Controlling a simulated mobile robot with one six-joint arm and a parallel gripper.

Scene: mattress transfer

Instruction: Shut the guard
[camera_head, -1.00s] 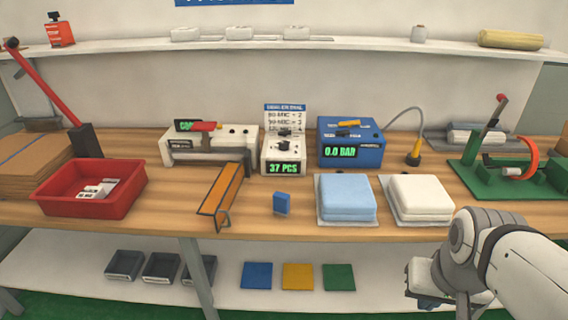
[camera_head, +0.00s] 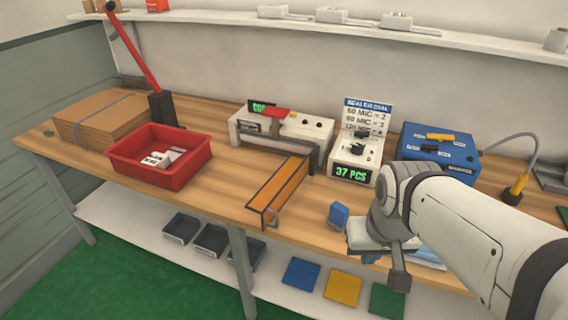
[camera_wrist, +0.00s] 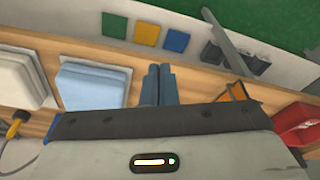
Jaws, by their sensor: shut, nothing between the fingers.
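The guard looks like the orange panel in a dark frame (camera_head: 280,188), lying out over the bench in front of the white sealing machine (camera_head: 250,131). A small loop handle sits at its front end. It also shows partly in the wrist view as an orange-edged frame (camera_wrist: 236,91), right of my fingers. My gripper (camera_wrist: 158,84) is shut and empty, its two fingers together. In the head view my arm reaches in from the right, with the wrist over the bench's front edge, right of the guard and apart from it.
A counter box (camera_head: 354,173) and a blue pressure unit (camera_head: 436,157) stand behind. A red bin (camera_head: 158,176) lies left of the guard. My arm partly hides the pale-blue pad (camera_wrist: 92,86).

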